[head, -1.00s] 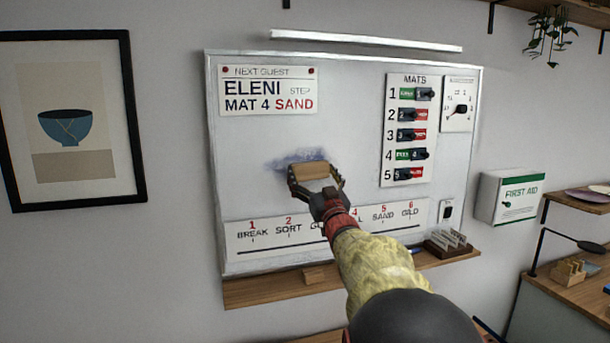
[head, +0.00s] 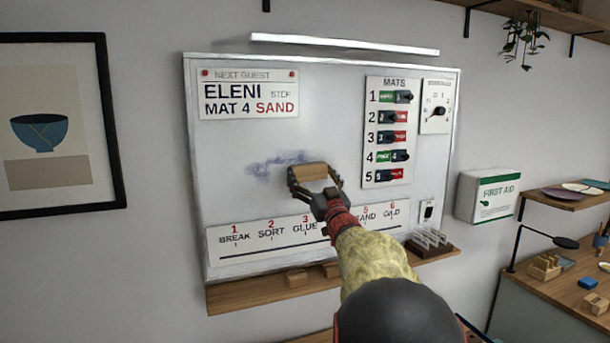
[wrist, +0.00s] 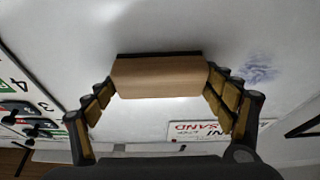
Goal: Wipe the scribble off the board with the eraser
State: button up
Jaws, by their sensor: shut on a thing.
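The whiteboard (head: 330,90) hangs on the wall. A blue-grey smudged scribble (head: 270,166) is on its middle left; it also shows at the right of the wrist view (wrist: 260,66). My gripper (head: 314,184) is shut on the eraser (head: 311,171), a wooden block with a dark pad. In the wrist view the eraser (wrist: 160,78) sits crosswise between the fingers, its dark pad side at or very near the board. In the head view the eraser is just right of the scribble and may cover part of it.
A name card (head: 248,95), a mats panel (head: 390,132) and a step strip (head: 270,237) surround the scribble area. A wooden ledge (head: 250,293) runs below with small blocks and a card rack (head: 430,243). A first aid box (head: 488,194) is at right.

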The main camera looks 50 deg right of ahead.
aim_at(295, 171)
jog(key=shift+s+d, duration=0.5)
jog(key=shift+d, duration=0.3)
jog(key=shift+a+r+p, duration=0.1)
jog(key=shift+r+p, duration=0.45)
jog(key=shift+r, duration=0.4)
jog(key=shift+w+a+f+b, duration=0.1)
jog(key=shift+w+a+b, duration=0.55)
jog(key=shift+a, duration=0.25)
jog(key=shift+w+a+f+b, duration=0.1)
jog(key=shift+w+a+b, duration=0.4)
jog(key=shift+a+b, duration=0.35)
jog(key=shift+w+a+b, duration=0.55)
jog(key=shift+w+a, duration=0.05)
jog(key=shift+a, duration=0.4)
jog(key=shift+w+a+r+b, duration=0.1)
jog(key=shift+w+a+b, duration=0.5)
jog(key=shift+a, duration=0.25)
jog(key=shift+w+a+r+b, duration=0.1)
jog(key=shift+w+a+b, duration=0.45)
jog(key=shift+a, duration=0.25)
jog(key=shift+w+a+f+b, duration=0.1)
jog(key=shift+w+a+b, duration=0.2)
jog(key=shift+a+b, duration=0.25)
jog(key=shift+w+a+f+b, duration=0.1)
jog(key=shift+w+a+b, duration=0.15)
jog(key=shift+a+b, duration=0.25)
jog(key=shift+w+a+r+b, duration=0.1)
jog(key=shift+w+a+b, duration=0.25)
jog(key=shift+a, duration=0.25)
